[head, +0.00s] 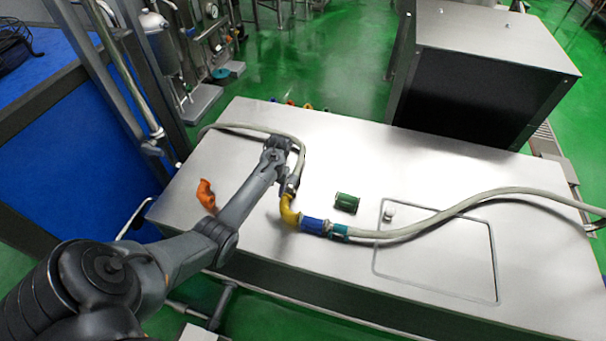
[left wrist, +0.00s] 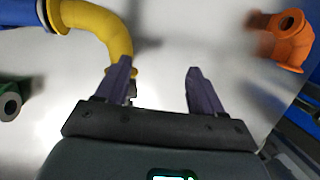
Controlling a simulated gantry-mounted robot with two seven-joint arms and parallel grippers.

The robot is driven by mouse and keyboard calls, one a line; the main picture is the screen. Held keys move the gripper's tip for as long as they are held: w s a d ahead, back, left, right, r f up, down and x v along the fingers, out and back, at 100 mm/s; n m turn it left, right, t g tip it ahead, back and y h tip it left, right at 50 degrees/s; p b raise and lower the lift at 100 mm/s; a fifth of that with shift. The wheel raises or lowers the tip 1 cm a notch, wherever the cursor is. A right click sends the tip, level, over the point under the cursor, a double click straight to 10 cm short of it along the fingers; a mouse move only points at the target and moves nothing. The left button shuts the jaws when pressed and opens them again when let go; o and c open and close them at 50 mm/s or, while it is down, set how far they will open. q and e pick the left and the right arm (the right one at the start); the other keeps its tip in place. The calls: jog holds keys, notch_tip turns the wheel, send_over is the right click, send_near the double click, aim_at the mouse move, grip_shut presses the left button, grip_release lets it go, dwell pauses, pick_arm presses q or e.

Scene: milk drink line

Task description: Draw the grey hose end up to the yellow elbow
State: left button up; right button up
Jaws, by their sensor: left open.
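The yellow elbow (head: 288,211) lies on the steel table, joined to a blue coupling (head: 314,226). In the left wrist view the yellow elbow (left wrist: 104,27) curves down to the left finger. A grey hose (head: 302,158) loops over the table behind my left arm and comes down near the elbow's upper end. Its end is partly hidden by my gripper, and I cannot tell whether it touches the elbow. My left gripper (head: 288,186) is just above the elbow's end. In the wrist view its fingers (left wrist: 159,82) are apart with nothing visible between them. My right gripper is out of view.
An orange elbow (head: 206,195) lies left of my arm, and a green coupling (head: 347,202) lies right of the yellow elbow. A teal ring (head: 339,231) joins the blue coupling to another grey hose (head: 450,211) running right. A dark-sided box (head: 470,95) stands behind the table.

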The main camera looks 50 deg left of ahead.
aim_at(292, 179)
pick_arm(q)
jog(key=w+r+t+b, duration=0.1)
jog(key=w, duration=0.2)
jog(key=w+a+r+b, duration=0.1)
jog(key=w+b, duration=0.1)
jog(key=w, duration=0.1)
jog(key=w+a+r+t+b, duration=0.1)
jog(key=w+b, duration=0.1)
jog(key=w, duration=0.1)
jog(key=shift+w+a+r+n+t, duration=0.1)
jog(key=shift+a+r+n+t, duration=0.1)
jog(key=shift+n+t, duration=0.1)
jog(key=shift+w+r+b, duration=0.3)
jog(key=shift+w+r, duration=0.1)
jog(key=shift+w, duration=0.05)
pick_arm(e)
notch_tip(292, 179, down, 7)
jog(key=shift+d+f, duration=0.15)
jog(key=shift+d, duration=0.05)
pick_arm(q)
jog(key=shift+f, duration=0.1)
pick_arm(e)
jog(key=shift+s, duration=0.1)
pick_arm(q)
notch_tip(292, 179, down, 9)
jog(key=b, duration=0.3)
jog(key=shift+f, duration=0.8)
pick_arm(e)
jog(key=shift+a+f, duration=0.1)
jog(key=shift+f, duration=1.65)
